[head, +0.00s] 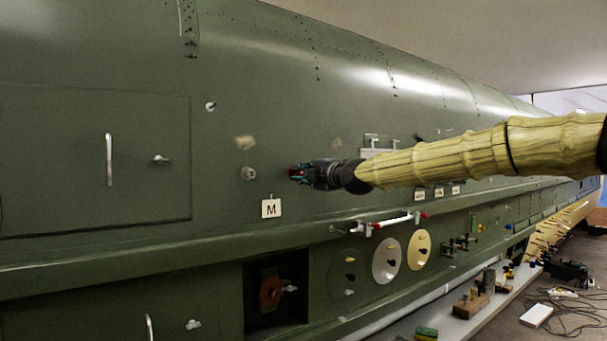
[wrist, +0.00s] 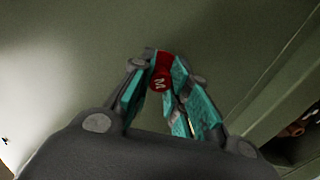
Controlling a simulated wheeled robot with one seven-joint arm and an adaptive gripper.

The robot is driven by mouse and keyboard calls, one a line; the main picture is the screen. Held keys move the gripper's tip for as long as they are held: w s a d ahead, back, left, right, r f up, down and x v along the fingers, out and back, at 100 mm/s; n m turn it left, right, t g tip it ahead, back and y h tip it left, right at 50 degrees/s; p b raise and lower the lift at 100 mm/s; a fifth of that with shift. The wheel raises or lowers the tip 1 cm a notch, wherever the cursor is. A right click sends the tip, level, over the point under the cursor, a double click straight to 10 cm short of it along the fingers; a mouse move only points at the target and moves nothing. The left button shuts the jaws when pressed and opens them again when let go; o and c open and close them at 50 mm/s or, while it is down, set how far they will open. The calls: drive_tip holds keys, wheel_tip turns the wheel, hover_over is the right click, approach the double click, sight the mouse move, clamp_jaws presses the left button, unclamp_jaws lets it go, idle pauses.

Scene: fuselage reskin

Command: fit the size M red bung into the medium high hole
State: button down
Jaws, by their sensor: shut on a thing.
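My gripper (head: 299,173) is shut on the red bung (head: 293,171), close to the green fuselage skin. In the wrist view my gripper (wrist: 160,82) has its teal-padded fingers on both sides of the red bung (wrist: 161,79), which shows a white M on its near face. A white label with an M (head: 271,208) is on the skin, below and left of the gripper. A round grey fitting (head: 248,173) is left of the gripper; I cannot tell if it is the medium high hole's rim. No open hole shows clearly. I cannot tell whether the bung touches the skin.
A handle rail (head: 385,223) sticks out below my arm. Round discs (head: 386,261) and a dark square recess (head: 275,292) are lower on the side. A latch (head: 161,159) and a door handle (head: 109,159) are at left. The skin between the door and gripper is mostly clear.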

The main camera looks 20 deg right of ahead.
drive_tip(key=shift+w+a, duration=0.25)
drive_tip(key=shift+w, duration=0.4)
drive_tip(key=c, duration=1.3)
unclamp_jaws()
drive_tip(key=shift+b+v, duration=1.3)
drive_tip(key=shift+v, duration=1.2)
